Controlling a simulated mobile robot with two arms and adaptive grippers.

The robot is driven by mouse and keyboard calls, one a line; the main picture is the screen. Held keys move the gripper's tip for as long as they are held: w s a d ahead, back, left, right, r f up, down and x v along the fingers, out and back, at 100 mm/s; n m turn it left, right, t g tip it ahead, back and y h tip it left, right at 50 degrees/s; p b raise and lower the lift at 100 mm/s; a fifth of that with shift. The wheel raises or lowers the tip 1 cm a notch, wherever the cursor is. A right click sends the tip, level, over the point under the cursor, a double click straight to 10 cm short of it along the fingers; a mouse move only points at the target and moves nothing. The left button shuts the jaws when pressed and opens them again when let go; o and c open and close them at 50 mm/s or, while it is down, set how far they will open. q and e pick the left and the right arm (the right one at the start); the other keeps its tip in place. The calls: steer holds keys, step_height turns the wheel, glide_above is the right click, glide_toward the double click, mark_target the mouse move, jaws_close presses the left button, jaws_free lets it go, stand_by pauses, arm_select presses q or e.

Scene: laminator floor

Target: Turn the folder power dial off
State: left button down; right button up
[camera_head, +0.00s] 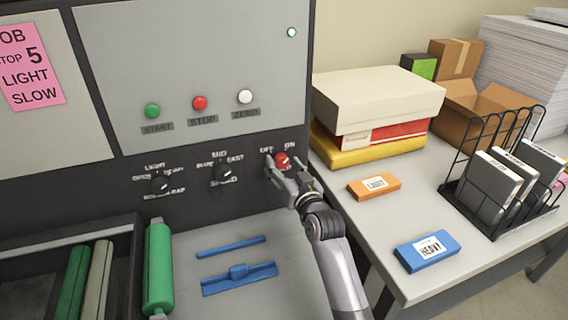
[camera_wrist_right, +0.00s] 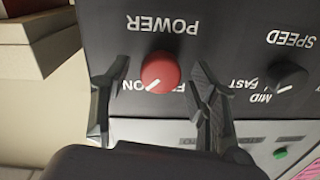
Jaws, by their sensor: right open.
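The red power dial (camera_head: 281,159) sits on the dark strip of the machine's front panel, with OFF printed at its upper left and ON at its upper right. In the right wrist view, which shows the panel upside down, the dial (camera_wrist_right: 160,72) has a white pointer mark turned toward the ON label. My right gripper (camera_head: 286,174) is open at the dial; it also shows in the right wrist view (camera_wrist_right: 160,84), one finger on each side of the red knob with visible gaps. My left gripper is not in view.
A black speed dial (camera_head: 223,172) and another black dial (camera_head: 160,185) lie left along the strip. Green, red and white buttons (camera_head: 200,103) are above. A side table at right holds an orange block (camera_head: 374,187), a blue block (camera_head: 427,251) and a wire rack (camera_head: 497,190).

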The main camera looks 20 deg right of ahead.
steer(key=shift+w, duration=0.1)
steer(key=c, duration=1.2)
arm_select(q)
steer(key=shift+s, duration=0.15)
arm_select(e)
steer(key=shift+o, duration=0.2)
